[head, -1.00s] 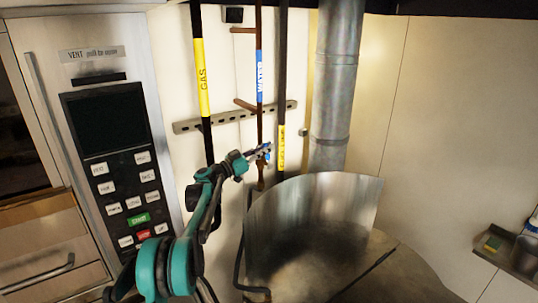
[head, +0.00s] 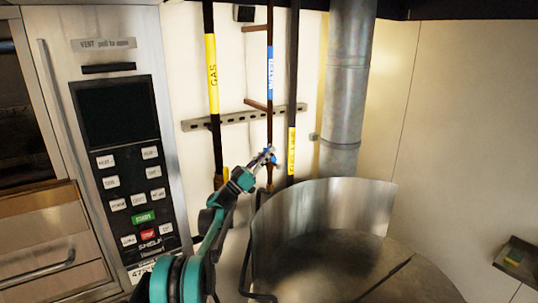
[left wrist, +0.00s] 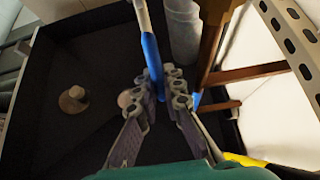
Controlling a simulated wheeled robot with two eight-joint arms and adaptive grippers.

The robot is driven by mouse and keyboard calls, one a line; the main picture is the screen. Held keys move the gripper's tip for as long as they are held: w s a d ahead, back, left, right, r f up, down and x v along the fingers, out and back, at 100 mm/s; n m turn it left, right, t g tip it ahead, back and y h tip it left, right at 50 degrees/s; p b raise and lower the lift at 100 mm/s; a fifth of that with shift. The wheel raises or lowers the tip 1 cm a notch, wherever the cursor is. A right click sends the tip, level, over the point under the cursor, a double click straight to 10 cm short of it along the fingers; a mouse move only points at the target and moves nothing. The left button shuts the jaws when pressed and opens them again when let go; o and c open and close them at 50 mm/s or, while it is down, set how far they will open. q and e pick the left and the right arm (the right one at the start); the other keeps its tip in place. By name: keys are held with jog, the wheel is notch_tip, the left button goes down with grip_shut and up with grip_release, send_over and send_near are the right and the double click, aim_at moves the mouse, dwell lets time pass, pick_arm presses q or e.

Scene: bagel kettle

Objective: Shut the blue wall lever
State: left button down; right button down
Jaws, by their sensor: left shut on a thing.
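The blue wall lever (head: 274,161) is at the brown water pipe (head: 270,125), low on the back wall, and shows only as a small blue bit. My left gripper (head: 268,156) reaches up to it from below and is shut on it. In the left wrist view a blue bar (left wrist: 151,55) with a pale upper end runs down between the fingertips of the left gripper (left wrist: 163,92). The fingers partly hide the lever, so its exact angle is hard to tell. My right gripper is not in view.
The dark gas pipe (head: 211,75) with a yellow label stands left of the water pipe; another dark pipe (head: 293,70) stands right. A large metal kettle (head: 320,215) is close at lower right. A control panel (head: 118,150) stands left. A slotted rail (head: 240,118) crosses behind.

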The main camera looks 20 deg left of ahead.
pick_arm(q)
jog(key=c, duration=1.6)
grip_release()
jog(key=v, duration=1.2)
jog(key=shift+a, duration=0.1)
